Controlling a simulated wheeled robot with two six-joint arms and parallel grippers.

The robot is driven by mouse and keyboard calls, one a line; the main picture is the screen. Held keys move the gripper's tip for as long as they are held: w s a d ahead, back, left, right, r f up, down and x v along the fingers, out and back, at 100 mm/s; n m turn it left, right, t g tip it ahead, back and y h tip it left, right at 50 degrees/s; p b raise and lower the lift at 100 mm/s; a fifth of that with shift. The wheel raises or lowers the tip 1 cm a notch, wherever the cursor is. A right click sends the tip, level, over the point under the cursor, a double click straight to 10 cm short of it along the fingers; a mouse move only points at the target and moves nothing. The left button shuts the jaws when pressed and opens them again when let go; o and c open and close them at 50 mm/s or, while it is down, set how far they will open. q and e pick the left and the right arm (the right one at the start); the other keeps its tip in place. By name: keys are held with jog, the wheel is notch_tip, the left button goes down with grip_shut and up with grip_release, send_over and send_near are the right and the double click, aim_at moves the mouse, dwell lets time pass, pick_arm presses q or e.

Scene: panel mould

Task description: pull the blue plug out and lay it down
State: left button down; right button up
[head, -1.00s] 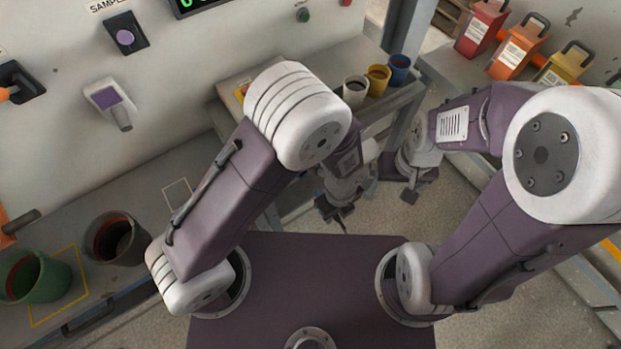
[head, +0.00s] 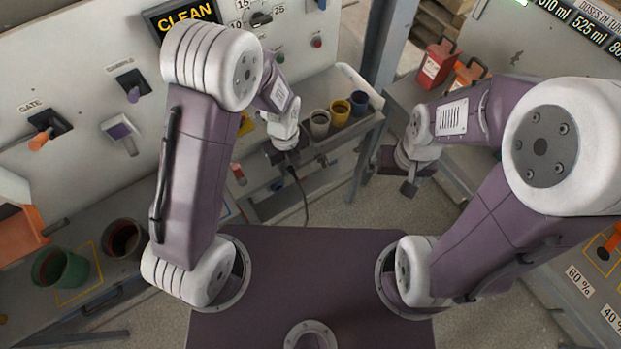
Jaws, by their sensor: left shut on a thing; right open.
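My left gripper (head: 284,157) is in the upper middle of the head view, in front of the bench-like unit with the cups. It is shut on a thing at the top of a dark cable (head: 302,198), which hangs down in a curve. The jaws hide the plug body, and I cannot make out its blue colour. A red plug-like piece (head: 238,173) shows on the unit's front, to the left of the gripper. My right gripper (head: 408,182) is open and empty over the floor, to the right of the unit.
A white cup (head: 319,123), a yellow cup (head: 340,111) and a blue cup (head: 360,101) stand on the unit's top. A green bucket (head: 60,268) and a dark bucket (head: 124,239) stand at lower left. Red and orange containers stand at upper right.

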pick_arm(q)
jog(key=shift+w+a+r, duration=0.15)
jog(key=shift+w+r, duration=0.1)
jog(key=shift+r, duration=0.2)
jog(key=shift+w+a+r, duration=0.1)
jog(key=shift+w+r, duration=0.1)
jog(key=shift+r, duration=0.2)
jog(key=shift+w, duration=0.1)
jog(key=shift+s, duration=0.3)
jog(key=shift+f, duration=0.25)
notch_tip(320, 180, down, 8)
jog(key=b, duration=0.7)
jog(key=shift+w+f+b, duration=0.1)
jog(key=shift+b, duration=0.2)
pick_arm(e)
notch_tip(320, 180, down, 6)
jog(key=shift+d+f, duration=0.2)
jog(key=shift+d, duration=0.2)
pick_arm(q)
jog(key=c, duration=0.9)
grip_release()
jog(key=shift+c, duration=0.2)
